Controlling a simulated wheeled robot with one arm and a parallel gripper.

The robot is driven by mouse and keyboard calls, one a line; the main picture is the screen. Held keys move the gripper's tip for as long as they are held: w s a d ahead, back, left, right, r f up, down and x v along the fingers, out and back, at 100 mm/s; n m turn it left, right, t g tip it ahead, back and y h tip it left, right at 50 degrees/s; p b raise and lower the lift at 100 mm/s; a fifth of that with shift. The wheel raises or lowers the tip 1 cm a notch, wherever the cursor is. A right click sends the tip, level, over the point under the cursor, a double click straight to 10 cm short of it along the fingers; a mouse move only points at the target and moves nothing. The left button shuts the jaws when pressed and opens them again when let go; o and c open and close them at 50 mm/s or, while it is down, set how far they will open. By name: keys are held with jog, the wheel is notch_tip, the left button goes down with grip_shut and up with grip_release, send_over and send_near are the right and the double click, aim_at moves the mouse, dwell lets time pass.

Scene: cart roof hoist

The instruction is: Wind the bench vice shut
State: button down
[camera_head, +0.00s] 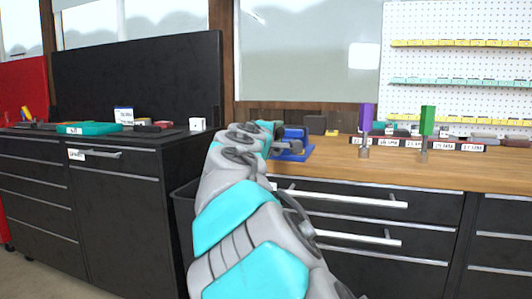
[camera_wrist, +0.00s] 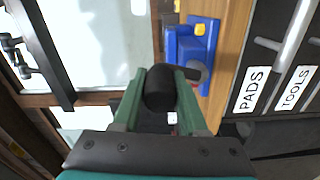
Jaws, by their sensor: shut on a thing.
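The blue bench vice (camera_head: 291,149) stands on the wooden workbench near its left end, partly hidden behind my arm. In the wrist view the blue vice body (camera_wrist: 188,50) lies just beyond the fingers, with a grey crank part (camera_wrist: 199,71) beside it. My gripper (camera_wrist: 160,80) has its green fingers on both sides of a black cylindrical handle (camera_wrist: 159,90) and is shut on it. In the head view my gripper (camera_head: 268,134) is at the vice's left side, mostly hidden by my wrist. The vice's jaw gap cannot be made out.
Purple (camera_head: 366,118) and green (camera_head: 427,121) handled tools stand on the workbench (camera_head: 345,172) to the right. Drawers with bar handles (camera_head: 345,198) are below. A black cabinet (camera_head: 115,185) with items on top stands at the left. A window is behind the vice.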

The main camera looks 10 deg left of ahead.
jog(key=shift+d+f, duration=0.2)
jog(key=shift+f, duration=0.15)
jog(key=shift+d+f+b, duration=1)
jog(key=shift+d, duration=0.25)
jog(key=f+b, duration=0.1)
jog(key=d+f+b, duration=0.1)
jog(key=f, duration=0.1)
jog(key=shift+s+b, duration=0.15)
jog(key=shift+b, duration=0.2)
jog(key=f+b, duration=0.1)
jog(key=a+f+b, duration=0.1)
jog(key=f, duration=0.1)
jog(key=shift+f+b, duration=0.3)
